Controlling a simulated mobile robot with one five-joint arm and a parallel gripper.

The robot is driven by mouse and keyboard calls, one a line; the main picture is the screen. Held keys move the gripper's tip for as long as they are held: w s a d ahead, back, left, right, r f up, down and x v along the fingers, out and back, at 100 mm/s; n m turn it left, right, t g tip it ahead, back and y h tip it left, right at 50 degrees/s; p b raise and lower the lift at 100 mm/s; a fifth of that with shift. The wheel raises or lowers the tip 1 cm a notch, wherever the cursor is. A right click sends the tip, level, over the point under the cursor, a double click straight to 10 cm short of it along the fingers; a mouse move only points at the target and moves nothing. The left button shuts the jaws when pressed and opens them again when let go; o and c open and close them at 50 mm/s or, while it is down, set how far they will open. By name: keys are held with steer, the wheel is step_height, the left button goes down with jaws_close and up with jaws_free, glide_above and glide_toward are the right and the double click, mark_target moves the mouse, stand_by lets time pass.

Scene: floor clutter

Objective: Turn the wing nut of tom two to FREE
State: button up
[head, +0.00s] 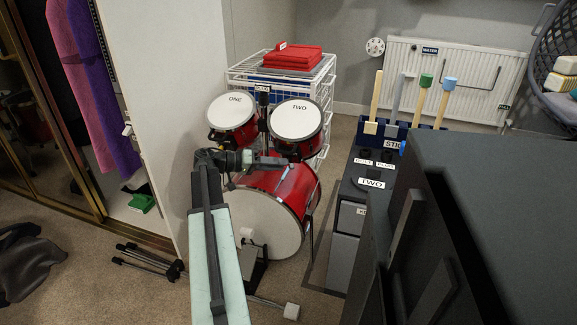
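Tom two (297,120) is a red drum with a white head marked TWO. It sits right of the black centre post (263,112), above the red bass drum (302,183). Tom one (231,111), marked ONE, sits left of the post. My arm reaches up from the bottom of the head view and bends right in front of the drums. My gripper (278,160) is in front of the lower edge of tom two; contact cannot be judged. Its fingers are too small and dark to tell open from shut. The wing nut cannot be made out.
A white wire drawer unit (322,85) with red boxes (292,58) stands behind the drums. A stick rack (403,135) and dark cabinet (352,190) stand right of them. A large dark block fills the lower right. Folded stand legs (148,262) and grey cloth (28,262) lie left.

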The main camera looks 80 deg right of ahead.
steer(key=shift+x, duration=1.9)
steer(key=shift+f, duration=0.1)
jaws_close()
steer(key=shift+d+b, duration=0.1)
steer(key=shift+b, duration=0.2)
